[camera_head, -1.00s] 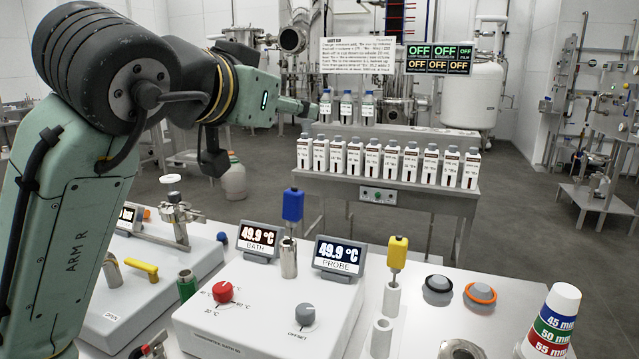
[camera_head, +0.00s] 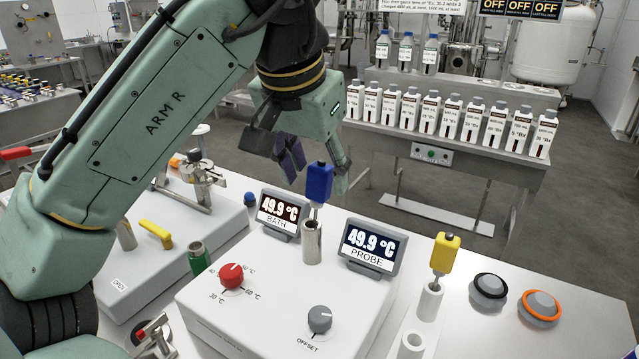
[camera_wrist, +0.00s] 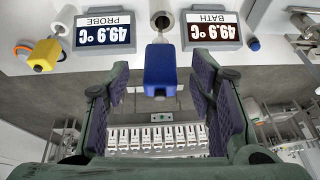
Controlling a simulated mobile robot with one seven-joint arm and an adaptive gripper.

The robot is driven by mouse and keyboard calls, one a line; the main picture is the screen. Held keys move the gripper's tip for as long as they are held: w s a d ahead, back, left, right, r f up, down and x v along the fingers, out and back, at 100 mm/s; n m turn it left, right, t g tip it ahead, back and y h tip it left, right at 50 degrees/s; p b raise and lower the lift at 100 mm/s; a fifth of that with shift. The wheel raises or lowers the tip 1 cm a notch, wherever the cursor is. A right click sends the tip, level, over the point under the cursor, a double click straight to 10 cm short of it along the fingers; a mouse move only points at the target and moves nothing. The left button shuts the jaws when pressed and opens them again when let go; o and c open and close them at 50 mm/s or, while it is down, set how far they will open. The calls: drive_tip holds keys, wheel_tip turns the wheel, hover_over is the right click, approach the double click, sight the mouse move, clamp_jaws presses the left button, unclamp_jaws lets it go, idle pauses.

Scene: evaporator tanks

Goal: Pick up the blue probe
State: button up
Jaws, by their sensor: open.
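The blue probe (camera_head: 319,184) stands upright, its thin metal stem in a steel cylinder (camera_head: 312,243) on the white thermostatic bath unit (camera_head: 255,310). My gripper (camera_head: 316,163) is open just behind and above the probe's blue handle, its fingers to either side in the picture. In the wrist view, which is upside down, the blue handle (camera_wrist: 160,70) shows between the two open fingers (camera_wrist: 160,105), near their tips, with a gap on each side. Neither finger appears to touch it.
The BATH display (camera_head: 280,212) and PROBE display (camera_head: 369,247), both 49.9 °C, flank the cylinder closely. A yellow probe (camera_head: 445,255) stands in a white holder to the right. Red (camera_head: 231,275) and grey (camera_head: 320,319) knobs sit in front. Bottles (camera_head: 430,110) line a bench behind.

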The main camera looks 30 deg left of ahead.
sight(315, 216)
drive_tip(key=x, duration=0.2)
drive_tip(key=p+x, duration=0.1)
drive_tip(key=x, duration=0.2)
drive_tip(key=shift+w+r+p, duration=0.15)
drive_tip(key=shift+w+p, duration=0.15)
drive_tip(key=shift+w, duration=0.1)
drive_tip(key=shift+c, duration=0.2)
clamp_jaws()
